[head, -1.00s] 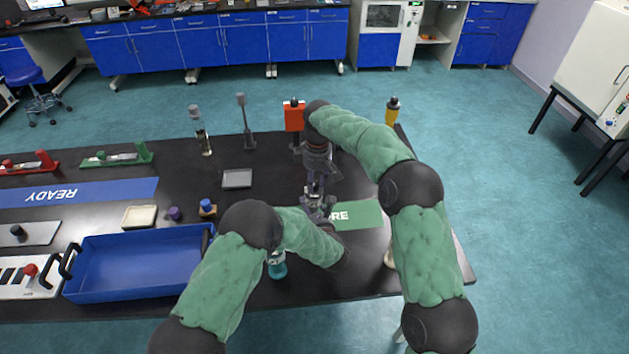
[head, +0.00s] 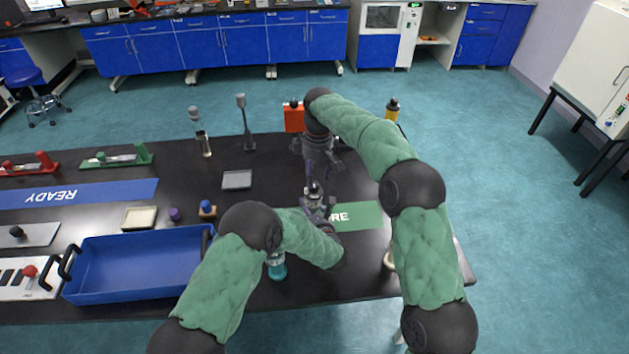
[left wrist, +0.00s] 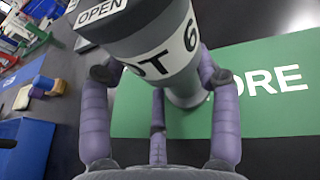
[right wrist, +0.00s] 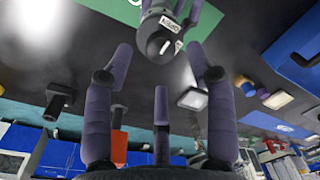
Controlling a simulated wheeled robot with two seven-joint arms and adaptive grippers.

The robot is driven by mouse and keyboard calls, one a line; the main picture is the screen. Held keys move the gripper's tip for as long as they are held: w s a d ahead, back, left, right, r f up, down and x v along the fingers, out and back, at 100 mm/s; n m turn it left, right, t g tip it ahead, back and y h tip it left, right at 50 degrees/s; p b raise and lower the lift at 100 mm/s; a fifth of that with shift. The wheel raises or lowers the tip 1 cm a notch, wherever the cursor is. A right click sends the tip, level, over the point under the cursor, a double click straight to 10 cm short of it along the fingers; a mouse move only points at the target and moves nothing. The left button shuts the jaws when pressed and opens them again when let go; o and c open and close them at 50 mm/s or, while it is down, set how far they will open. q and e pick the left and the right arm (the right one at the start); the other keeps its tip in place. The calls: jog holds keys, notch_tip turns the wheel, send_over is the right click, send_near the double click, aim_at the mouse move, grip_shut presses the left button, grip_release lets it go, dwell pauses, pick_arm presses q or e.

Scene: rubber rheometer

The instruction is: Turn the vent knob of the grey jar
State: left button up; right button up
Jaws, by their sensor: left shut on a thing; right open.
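The grey jar (head: 314,199) stands over the dark bench beside the green mat. My left gripper (left wrist: 158,75) is shut around its body; the left wrist view shows the grey jar (left wrist: 160,22) tilted in the picture, with a white band and an "OPEN" label near its top. My right gripper (head: 319,165) is above the jar with its fingers spread. The right wrist view looks onto the jar's top (right wrist: 155,40), where a small round vent knob (right wrist: 165,46) sits between lettered labels. The open fingers are apart from the knob.
The green mat (head: 358,215) lies right of the jar. A teal-liquid bottle (head: 277,267) stands near the front, partly behind my left arm. A blue tray (head: 140,265) is at left. A grey plate (head: 237,180) and a tall grey stand (head: 246,125) are behind.

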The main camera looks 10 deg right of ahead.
aim_at(316, 183)
notch_tip(316, 183, up, 8)
jog(key=shift+d, duration=0.25)
jog(key=shift+w+r, duration=0.1)
pick_arm(q)
jog(key=o, duration=1.4)
jog(key=shift+c, duration=0.2)
